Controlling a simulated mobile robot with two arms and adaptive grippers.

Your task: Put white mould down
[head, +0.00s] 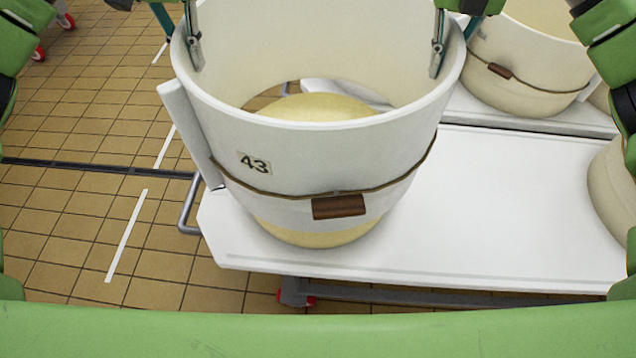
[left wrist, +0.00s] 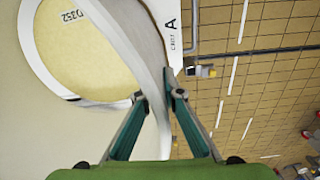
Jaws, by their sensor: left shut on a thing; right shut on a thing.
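The white mould (head: 315,165) is an open ring marked 43, with a cord and a brown block around its outside. My left gripper (head: 185,45) is shut on its left rim, and my right gripper (head: 450,45) is shut on its right rim. The mould looks roughly upright and raised off the table. A yellow cheese (head: 315,107) shows through its open bottom and below its lower edge; I cannot tell how far they overlap. In the left wrist view, my left gripper (left wrist: 158,97) pinches the mould wall (left wrist: 128,40), with the cheese (left wrist: 85,50), labelled D352, beyond.
The white cart table (head: 500,200) has clear room right of the cheese. Another corded white mould (head: 525,85) stands at the back right, and a pale rounded object (head: 610,195) is cut off at the right. Tiled floor (head: 75,225) lies beyond the table's left edge.

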